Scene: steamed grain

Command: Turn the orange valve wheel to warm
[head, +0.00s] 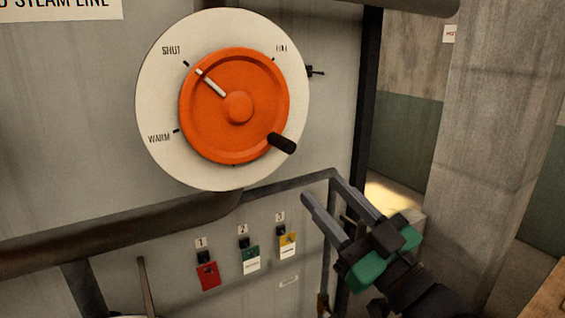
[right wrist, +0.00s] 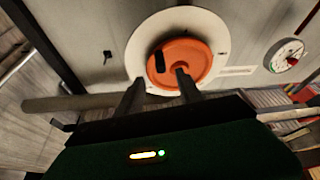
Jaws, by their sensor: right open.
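The orange valve wheel (head: 215,130) is mounted on a round white dial (head: 160,100) on the grey panel. Its white pointer line aims at the SHUT mark at upper left. The WARM mark is at lower left, and a partly unreadable mark is at upper right. A black handle knob (head: 282,143) sticks out at the wheel's lower right. My right gripper (head: 324,187) is open and empty, below and right of the knob, apart from it. In the right wrist view the wheel (right wrist: 196,60) and its knob (right wrist: 159,62) show beyond the two fingers. My left gripper is not in view.
A thick dark pipe (head: 130,232) runs below the dial. Red (head: 208,276), green-white (head: 250,258) and yellow-white (head: 288,245) tags numbered 1 to 3 hang lower. A gauge (right wrist: 284,55) shows in the right wrist view. A concrete pillar (head: 485,130) stands at right.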

